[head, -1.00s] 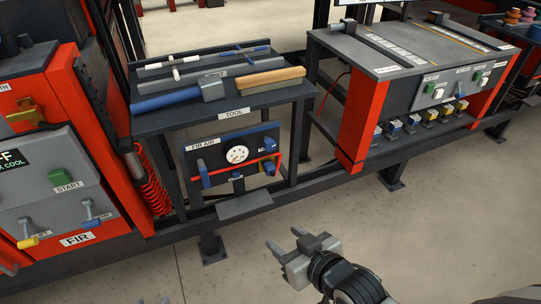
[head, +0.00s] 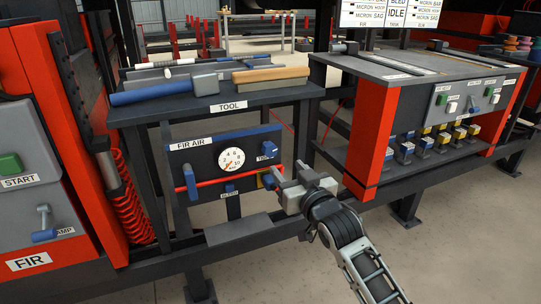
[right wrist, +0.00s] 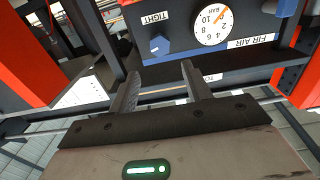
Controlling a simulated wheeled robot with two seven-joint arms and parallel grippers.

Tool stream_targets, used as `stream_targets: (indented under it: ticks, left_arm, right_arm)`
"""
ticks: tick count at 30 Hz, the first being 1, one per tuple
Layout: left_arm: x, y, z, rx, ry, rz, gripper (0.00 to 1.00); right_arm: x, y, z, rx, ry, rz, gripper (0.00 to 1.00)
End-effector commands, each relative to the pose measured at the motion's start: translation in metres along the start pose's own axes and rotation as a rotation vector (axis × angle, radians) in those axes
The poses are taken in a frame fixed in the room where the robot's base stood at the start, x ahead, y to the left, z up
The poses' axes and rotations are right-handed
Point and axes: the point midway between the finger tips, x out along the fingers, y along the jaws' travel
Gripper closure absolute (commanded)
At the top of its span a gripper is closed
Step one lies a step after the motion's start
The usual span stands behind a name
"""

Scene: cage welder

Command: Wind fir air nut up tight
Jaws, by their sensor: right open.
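The FIR AIR panel (head: 205,163) hangs below the tool table, with a round gauge (head: 231,160) at its middle. A blue nut-like knob (head: 268,147) sits at its upper right, just above a TIGHT label. In the right wrist view this blue knob (right wrist: 157,46) shows a faceted outline, beyond the fingertips and roughly in line with the gap between them. My right gripper (head: 286,172) is open and empty, in front of the panel's lower right and apart from the knob. It partly covers a yellow part there. My left gripper is not in view.
A red pipe (head: 215,181) crosses the panel, with a blue handle (head: 189,180) at its left. A grey step (head: 238,228) juts out below. The tool table (head: 190,108) overhangs above, holding a blue-handled hammer (head: 150,92). A red cabinet post (head: 369,140) stands to the right.

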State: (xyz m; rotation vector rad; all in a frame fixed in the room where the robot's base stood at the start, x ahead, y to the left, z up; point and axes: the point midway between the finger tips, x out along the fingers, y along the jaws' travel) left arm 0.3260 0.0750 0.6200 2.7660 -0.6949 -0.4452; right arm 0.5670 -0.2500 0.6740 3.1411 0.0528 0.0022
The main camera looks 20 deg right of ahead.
Motion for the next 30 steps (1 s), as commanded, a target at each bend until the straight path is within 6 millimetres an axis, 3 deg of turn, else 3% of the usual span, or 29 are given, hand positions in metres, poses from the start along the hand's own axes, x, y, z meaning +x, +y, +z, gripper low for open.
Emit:
stream_targets:
  ticks: [9, 15, 21, 29, 30]
  left_arm:
    - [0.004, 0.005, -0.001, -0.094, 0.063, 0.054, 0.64]
    - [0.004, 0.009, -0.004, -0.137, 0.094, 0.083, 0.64]
    - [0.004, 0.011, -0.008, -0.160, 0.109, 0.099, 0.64]
    - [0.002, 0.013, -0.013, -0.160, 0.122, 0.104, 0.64]
    - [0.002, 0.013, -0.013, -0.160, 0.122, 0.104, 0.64]
  right_arm:
    - [0.070, 0.000, 0.003, 0.000, 0.002, -0.001, 0.51]
    - [0.100, -0.001, 0.002, 0.000, 0.000, -0.002, 0.51]
    - [0.112, -0.001, 0.001, 0.000, -0.001, -0.002, 0.51]
    - [0.113, -0.001, 0.001, 0.000, -0.001, -0.002, 0.51]
    - [0.113, -0.001, 0.001, 0.000, -0.001, -0.002, 0.60]
